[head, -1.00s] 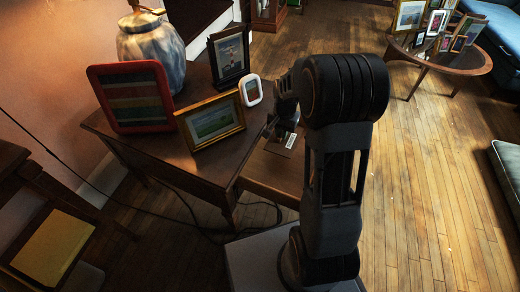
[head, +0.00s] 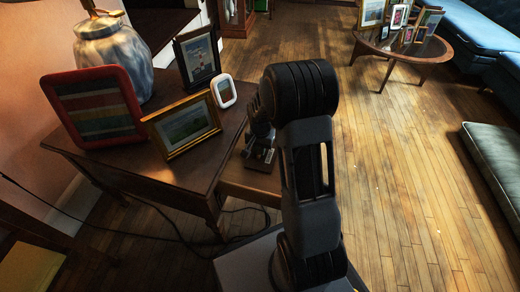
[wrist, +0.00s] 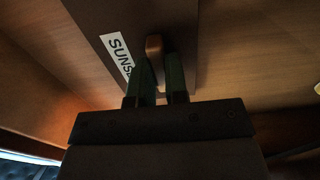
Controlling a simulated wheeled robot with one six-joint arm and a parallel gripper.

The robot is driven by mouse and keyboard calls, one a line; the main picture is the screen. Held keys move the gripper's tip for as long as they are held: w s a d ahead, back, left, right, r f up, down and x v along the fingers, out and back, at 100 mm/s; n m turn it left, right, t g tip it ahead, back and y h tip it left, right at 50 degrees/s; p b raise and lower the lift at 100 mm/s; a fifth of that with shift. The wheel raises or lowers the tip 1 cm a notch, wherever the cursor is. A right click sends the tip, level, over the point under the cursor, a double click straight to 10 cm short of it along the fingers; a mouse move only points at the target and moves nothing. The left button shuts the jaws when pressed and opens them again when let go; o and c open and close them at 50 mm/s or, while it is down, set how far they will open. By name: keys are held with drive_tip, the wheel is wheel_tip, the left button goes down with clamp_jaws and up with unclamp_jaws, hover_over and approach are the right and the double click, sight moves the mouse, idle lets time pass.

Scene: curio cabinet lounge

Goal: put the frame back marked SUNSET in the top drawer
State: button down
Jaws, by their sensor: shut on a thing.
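The frame back (wrist: 185,20) is a dark flat panel with a white label (wrist: 117,55), of which "SUNS" is readable; my fingers hide the rest. My gripper (wrist: 160,72) is shut on a brown tab (wrist: 154,46) standing on the panel. In the head view my gripper (head: 262,150) is low over the pulled-out drawer (head: 240,179) of the side table (head: 195,172). The wrist view shows wood around the panel. Whether the panel touches the drawer floor, I cannot tell.
On the side table stand a red frame (head: 98,105), a gold frame (head: 183,124), a black frame (head: 197,57), a small white frame (head: 223,91) and a blue-white lamp (head: 112,55). A round table (head: 425,50) with frames stands far right.

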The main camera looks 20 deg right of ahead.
drive_tip(key=shift+f, duration=0.15)
drive_tip(key=c, duration=1.1)
unclamp_jaws()
wheel_tip(320, 180, up, 12)
drive_tip(key=p, duration=0.5)
drive_tip(key=s+a+r+n+t, duration=0.1)
drive_tip(key=s+a+r+n, duration=0.1)
drive_tip(key=s, duration=0.3)
drive_tip(key=s+a+r+n+t, duration=0.1)
drive_tip(key=s+a+r+n, duration=0.2)
drive_tip(key=s+r, duration=0.1)
drive_tip(key=s+a+r+n, duration=0.3)
drive_tip(key=s, duration=0.4)
drive_tip(key=shift+s+r+t, duration=0.1)
drive_tip(key=shift+r+t, duration=0.15)
drive_tip(key=shift+t, duration=0.15)
drive_tip(key=shift+r, duration=0.1)
